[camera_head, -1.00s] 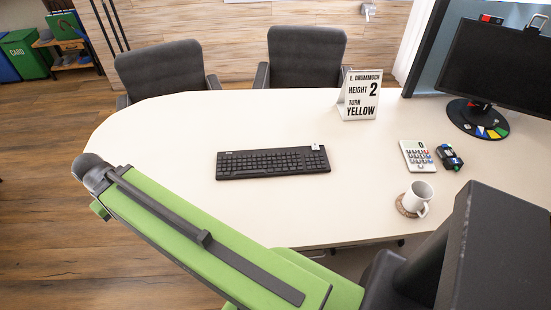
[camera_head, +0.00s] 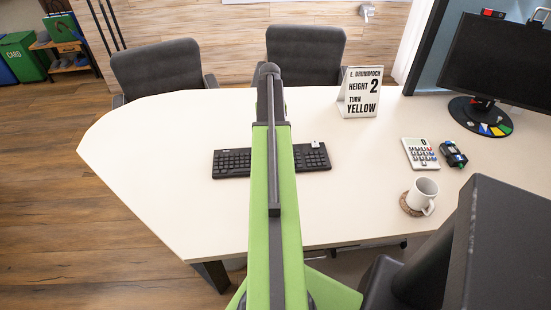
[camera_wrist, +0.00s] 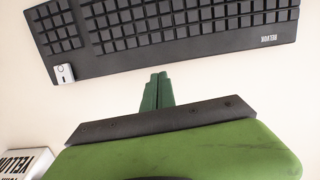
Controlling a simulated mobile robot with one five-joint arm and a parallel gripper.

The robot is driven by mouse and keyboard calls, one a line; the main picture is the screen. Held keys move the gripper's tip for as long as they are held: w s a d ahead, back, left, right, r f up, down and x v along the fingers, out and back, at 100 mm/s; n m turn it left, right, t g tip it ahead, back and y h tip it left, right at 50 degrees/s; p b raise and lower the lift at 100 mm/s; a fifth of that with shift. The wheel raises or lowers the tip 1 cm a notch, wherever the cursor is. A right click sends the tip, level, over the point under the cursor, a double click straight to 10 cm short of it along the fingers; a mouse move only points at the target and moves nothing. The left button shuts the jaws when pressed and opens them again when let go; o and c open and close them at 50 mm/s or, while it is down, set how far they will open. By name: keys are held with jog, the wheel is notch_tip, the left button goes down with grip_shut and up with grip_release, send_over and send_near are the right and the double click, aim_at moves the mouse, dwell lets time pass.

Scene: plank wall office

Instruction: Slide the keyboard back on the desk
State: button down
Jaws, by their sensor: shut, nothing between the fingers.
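The black keyboard (camera_head: 232,163) lies on the cream desk (camera_head: 160,150). My green arm crosses in front of its middle in the head view, so part of it is hidden. In the wrist view the keyboard (camera_wrist: 180,30) fills the top, with a small white-grey piece (camera_wrist: 63,73) at its left corner. My gripper (camera_wrist: 158,78) is shut and empty, its green fingers together. The fingertips point at the keyboard's long edge with a small strip of bare desk showing between. I cannot tell the gripper's height above the desk. The gripper's fingers do not show in the head view.
A name sign (camera_head: 359,93) stands behind the keyboard to the right. Two chairs (camera_head: 157,70) stand behind the desk. The desk's left part is clear.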

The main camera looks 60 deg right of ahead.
jog(key=s+a, duration=0.2)
jog(key=a, duration=0.1)
jog(key=s+a, duration=0.3)
jog(key=s+a+b, duration=0.1)
jog(key=s+a, duration=0.1)
jog(key=a, duration=0.1)
jog(key=shift+s+a+f, duration=0.25)
jog(key=shift+a+f, duration=0.15)
jog(key=shift+w+f, duration=0.1)
jog(key=shift+f, duration=0.25)
jog(key=shift+a+b, duration=0.1)
jog(key=shift+b, duration=0.25)
jog(key=w+d, duration=0.4)
jog(key=d, duration=0.1)
jog(key=w+d, duration=0.2)
jog(key=d, duration=0.1)
jog(key=shift+w+d, duration=0.15)
jog(key=shift+r, duration=0.1)
